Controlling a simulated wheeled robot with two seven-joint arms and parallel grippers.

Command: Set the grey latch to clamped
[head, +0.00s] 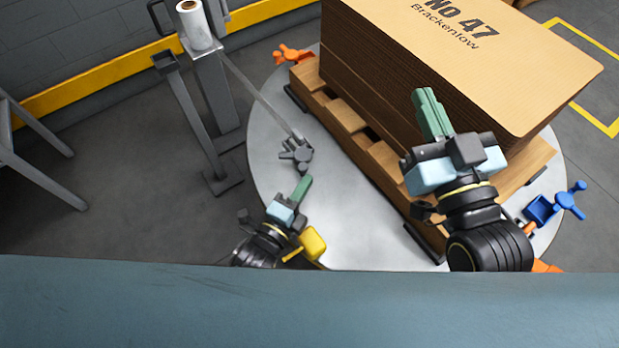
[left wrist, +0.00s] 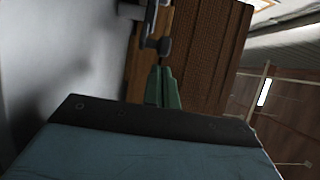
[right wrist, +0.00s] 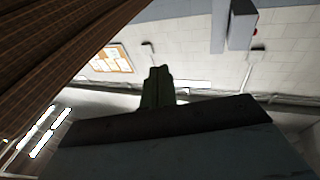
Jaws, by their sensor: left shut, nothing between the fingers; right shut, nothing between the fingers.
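The grey latch (head: 299,153) is on the round metal turntable, left of the pallet, with a knob-like head and short arms. I cannot tell its setting. My left gripper (head: 305,183) is shut and empty, its green fingers pointing up toward the latch with a small gap in the head view. In the left wrist view, a dark grey part (left wrist: 163,46) stands just beyond the shut fingertips (left wrist: 160,75), in front of the pallet; it may be the latch. My right gripper (head: 425,96) is shut and empty in front of the cardboard stack; its fingers show in the right wrist view (right wrist: 158,75).
The cardboard stack (head: 480,50) sits on a wooden pallet (head: 345,120) on the turntable (head: 340,230). Orange (head: 290,55), blue (head: 568,200) and yellow (head: 312,243) fittings stand around its rim. A grey post (head: 215,90) with a slanting bar reaches toward the latch.

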